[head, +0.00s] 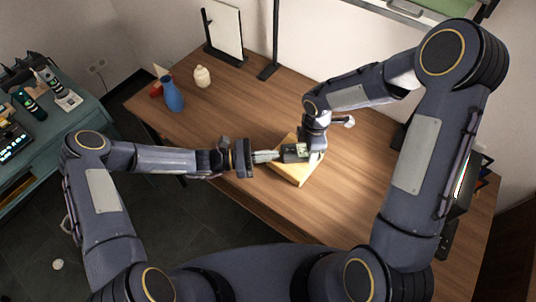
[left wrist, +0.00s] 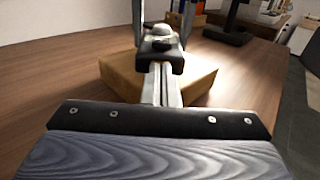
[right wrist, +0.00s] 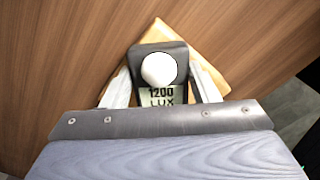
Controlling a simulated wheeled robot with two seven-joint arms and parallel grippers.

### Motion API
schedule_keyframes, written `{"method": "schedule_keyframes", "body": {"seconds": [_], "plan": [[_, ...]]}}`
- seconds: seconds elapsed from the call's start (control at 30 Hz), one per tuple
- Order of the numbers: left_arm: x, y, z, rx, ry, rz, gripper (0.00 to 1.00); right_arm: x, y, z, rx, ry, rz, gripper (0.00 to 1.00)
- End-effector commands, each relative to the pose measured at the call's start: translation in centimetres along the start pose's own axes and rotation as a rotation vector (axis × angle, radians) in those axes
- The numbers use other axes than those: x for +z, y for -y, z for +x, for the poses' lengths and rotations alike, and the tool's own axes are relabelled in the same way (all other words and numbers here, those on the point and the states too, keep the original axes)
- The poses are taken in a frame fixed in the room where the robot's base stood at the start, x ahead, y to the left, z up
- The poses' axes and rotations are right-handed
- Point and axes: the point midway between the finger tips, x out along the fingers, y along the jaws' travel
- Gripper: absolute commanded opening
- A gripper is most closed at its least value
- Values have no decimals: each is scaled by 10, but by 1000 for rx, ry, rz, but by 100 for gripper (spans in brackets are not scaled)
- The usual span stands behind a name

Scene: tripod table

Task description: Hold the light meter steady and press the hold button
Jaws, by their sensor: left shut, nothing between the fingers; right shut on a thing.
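The light meter (head: 294,152) is a small dark device with a white dome, above a light wooden block (head: 292,176). In the right wrist view the light meter (right wrist: 176,50) shows its dome and a display reading 1200 LUX. My right gripper (right wrist: 162,88) is shut on its sides from above. My left gripper (head: 275,156) is shut and empty, reaching in from the left with its tips at the meter's near end. In the left wrist view the closed fingers (left wrist: 160,78) overlap the meter (left wrist: 160,48); contact cannot be told. I cannot make out the hold button.
The block rests on a brown wooden table (head: 225,115). A blue vase (head: 172,94), a cream jar (head: 202,77) and a white panel on a stand (head: 224,32) are at the back left. A teal bench (head: 60,130) stands at far left. The table's left middle is clear.

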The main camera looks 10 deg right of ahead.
Motion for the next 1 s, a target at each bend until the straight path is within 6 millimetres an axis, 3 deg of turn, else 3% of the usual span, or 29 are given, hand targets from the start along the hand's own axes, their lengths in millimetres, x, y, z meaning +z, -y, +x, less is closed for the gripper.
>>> {"method": "schedule_keyframes", "body": {"seconds": [0.03, 0.23, 0.7, 1.0], "plan": [[1, 2, 3, -8, 3, 0, 0, -9, 0, -1, 3, -16, -11, 28], [1, 1, -17, -4, 1, 1, 0, -9, 0, -1, 3, -16, -10, 28], [0, -1, -120, 2, -2, 0, 0, -5, 0, 0, 2, -8, -5, 28], [0, -1, -140, 0, 0, 0, 0, -4, 0, 0, 2, -7, -5, 28]]}}
